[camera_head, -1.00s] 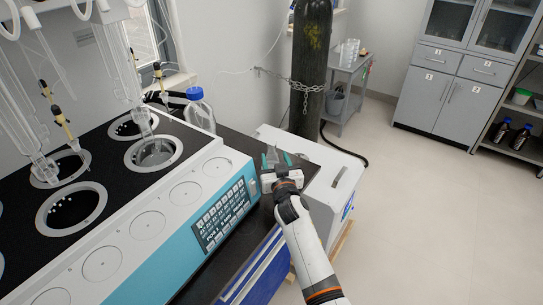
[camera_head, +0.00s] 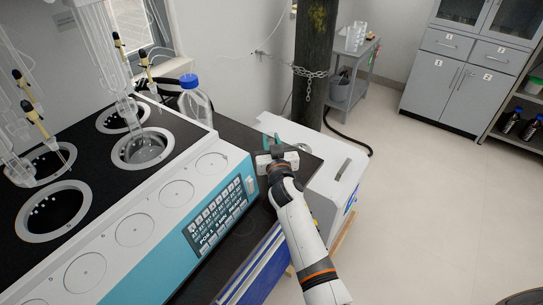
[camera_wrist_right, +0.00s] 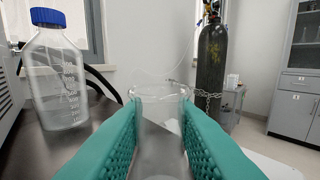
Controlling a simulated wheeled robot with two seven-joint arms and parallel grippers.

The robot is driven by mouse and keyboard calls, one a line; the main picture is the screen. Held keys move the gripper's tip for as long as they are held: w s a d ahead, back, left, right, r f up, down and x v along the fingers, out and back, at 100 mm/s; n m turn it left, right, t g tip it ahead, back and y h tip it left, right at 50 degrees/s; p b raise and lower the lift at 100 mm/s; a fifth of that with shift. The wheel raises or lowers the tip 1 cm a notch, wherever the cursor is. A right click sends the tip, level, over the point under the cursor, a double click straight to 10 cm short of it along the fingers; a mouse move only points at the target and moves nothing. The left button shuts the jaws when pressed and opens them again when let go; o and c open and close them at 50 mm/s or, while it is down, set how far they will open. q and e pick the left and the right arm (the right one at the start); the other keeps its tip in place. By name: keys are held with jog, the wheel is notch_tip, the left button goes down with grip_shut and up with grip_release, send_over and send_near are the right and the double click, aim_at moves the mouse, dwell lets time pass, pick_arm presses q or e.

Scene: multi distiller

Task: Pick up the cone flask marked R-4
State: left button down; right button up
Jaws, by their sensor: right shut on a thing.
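My right gripper (camera_head: 272,143) is over the dark bench beside the white and teal distiller. In the right wrist view, its teal fingers (camera_wrist_right: 160,118) are shut on a clear glass vessel (camera_wrist_right: 162,95) with a wide round rim. The fingers hide its sides and its lower part, and no R-4 mark can be read on it. In the head view the vessel is too small and hidden to make out. My left gripper is not in view.
A blue-capped clear bottle (camera_head: 194,103) stands behind the distiller (camera_head: 135,232) and shows left of the fingers in the wrist view (camera_wrist_right: 58,85). A white box-like unit (camera_head: 335,185) is right of the bench. A chained gas cylinder (camera_head: 316,65) stands behind.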

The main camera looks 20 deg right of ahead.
jog(key=shift+f, duration=0.1)
grip_shut()
jog(key=shift+r, duration=0.2)
